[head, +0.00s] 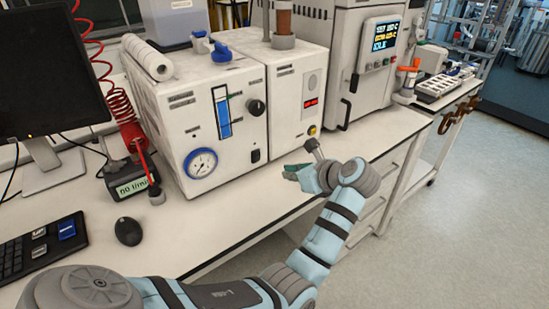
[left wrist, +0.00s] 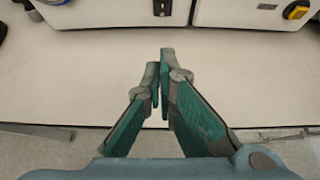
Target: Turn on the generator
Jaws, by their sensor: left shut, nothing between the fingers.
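The generator is probably one of two joined white units on the bench; I cannot tell which. The left unit (head: 180,125) has a round gauge (head: 201,163), a blue flow tube, a black knob and a small black switch (head: 255,155) low on its front. The right unit (head: 284,90) has a red display (head: 311,103) and a yellow switch (head: 312,130) low on its front. My left gripper (head: 288,172) is shut and empty, in front of the units and apart from them. In the left wrist view, its fingertips (left wrist: 161,75) point toward the black switch (left wrist: 162,8); the yellow switch (left wrist: 296,10) is at upper right.
A monitor (head: 48,75), keyboard (head: 35,252), mouse (head: 128,231) and small flow readout (head: 131,181) stand on the left of the bench. A tall machine with a lit screen (head: 382,36) stands to the right. The bench front strip (head: 225,215) is clear.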

